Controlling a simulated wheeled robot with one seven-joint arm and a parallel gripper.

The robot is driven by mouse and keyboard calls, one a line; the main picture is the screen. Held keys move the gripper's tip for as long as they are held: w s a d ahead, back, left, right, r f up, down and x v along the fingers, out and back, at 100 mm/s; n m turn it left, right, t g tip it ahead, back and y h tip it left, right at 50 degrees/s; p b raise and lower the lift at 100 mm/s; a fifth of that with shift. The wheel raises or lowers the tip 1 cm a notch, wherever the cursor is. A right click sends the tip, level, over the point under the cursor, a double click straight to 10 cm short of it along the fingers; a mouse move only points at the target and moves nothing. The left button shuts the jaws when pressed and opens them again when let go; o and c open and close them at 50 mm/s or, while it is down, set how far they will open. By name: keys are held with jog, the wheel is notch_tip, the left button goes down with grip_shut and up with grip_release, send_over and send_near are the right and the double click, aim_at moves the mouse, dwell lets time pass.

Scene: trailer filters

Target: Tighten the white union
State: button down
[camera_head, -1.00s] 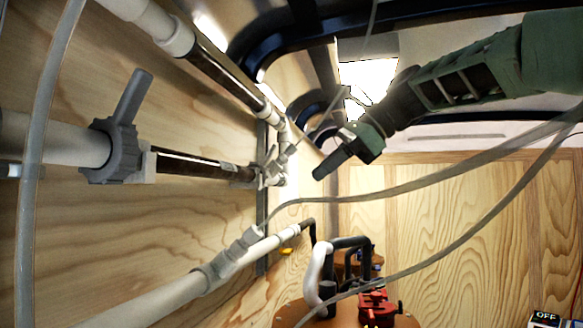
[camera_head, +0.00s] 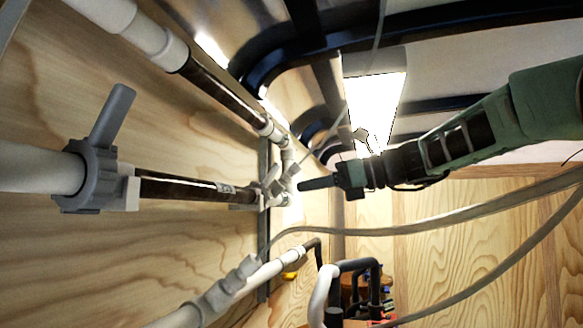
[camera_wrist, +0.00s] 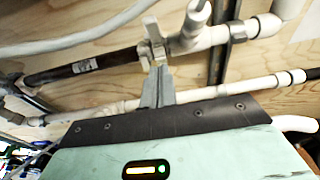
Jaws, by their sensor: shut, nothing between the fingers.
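A white winged fitting, which looks like the union (camera_wrist: 153,42), joins the dark pipe to a white tee in the wrist view. In the head view the union (camera_head: 272,188) is small among the white fittings at the dark pipe's right end. My gripper (camera_head: 301,185) points left at these fittings. In the wrist view my gripper (camera_wrist: 158,70) has its fingers together with nothing between them. The fingertips overlap the lower edge of the union; I cannot tell whether they touch it.
A grey valve with a handle (camera_head: 98,160) sits on the middle pipe. White pipes run above and below along the wood wall (camera_head: 200,140). A clear hose (camera_head: 430,220) crosses below my arm. Black and white bent pipes (camera_head: 345,275) stand at the bottom.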

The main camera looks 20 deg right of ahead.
aim_at(272, 179)
jog(key=w+a+r+p, duration=0.2)
jog(key=shift+a, duration=0.4)
jog(key=shift+w+a, duration=0.25)
jog(key=shift+a, duration=0.1)
